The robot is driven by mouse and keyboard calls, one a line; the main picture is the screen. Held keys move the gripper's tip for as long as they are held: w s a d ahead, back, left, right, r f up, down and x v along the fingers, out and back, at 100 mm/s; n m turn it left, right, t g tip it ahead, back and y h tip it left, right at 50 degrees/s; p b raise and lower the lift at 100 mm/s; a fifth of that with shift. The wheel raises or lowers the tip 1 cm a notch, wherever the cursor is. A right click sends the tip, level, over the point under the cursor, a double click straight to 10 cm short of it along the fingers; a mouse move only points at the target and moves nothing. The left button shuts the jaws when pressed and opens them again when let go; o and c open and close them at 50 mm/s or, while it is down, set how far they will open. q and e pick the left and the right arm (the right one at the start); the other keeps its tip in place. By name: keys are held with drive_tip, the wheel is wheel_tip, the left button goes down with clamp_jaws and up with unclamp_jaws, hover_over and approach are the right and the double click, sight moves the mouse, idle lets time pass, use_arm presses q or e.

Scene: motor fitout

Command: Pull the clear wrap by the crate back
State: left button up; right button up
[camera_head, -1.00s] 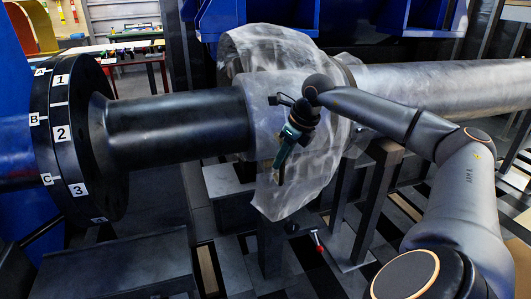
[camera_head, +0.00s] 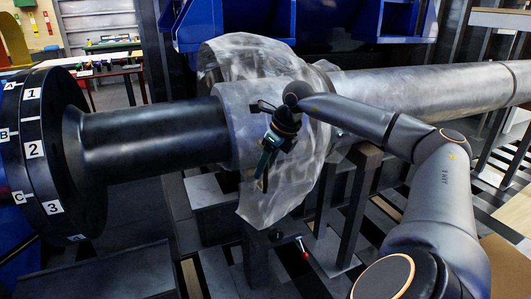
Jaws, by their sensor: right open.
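The clear wrap (camera_head: 258,205) is a translucent, crumpled sheet draped around the middle of a big shaft, with a ragged lower edge hanging below it. Its upper part (camera_head: 250,55) flares up behind the shaft. My right gripper (camera_head: 262,175) is open, pointing down in front of the wrap's near side. Its fingers overlap the wrap in the picture, and I cannot tell whether they touch it. My left gripper is not in view. Blue crate-like bins (camera_head: 240,22) stand behind the wrap; I cannot tell which is the crate meant.
The dark shaft (camera_head: 150,135) runs left to a black flange (camera_head: 45,185) marked with numbers and letters. A grey pipe (camera_head: 430,88) runs right. Dark supports (camera_head: 358,205) stand below. A table (camera_head: 105,48) is at the back left.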

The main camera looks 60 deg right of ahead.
drive_tip(key=p+v, duration=0.1)
drive_tip(key=v, duration=1.1)
drive_tip(key=shift+r, duration=0.3)
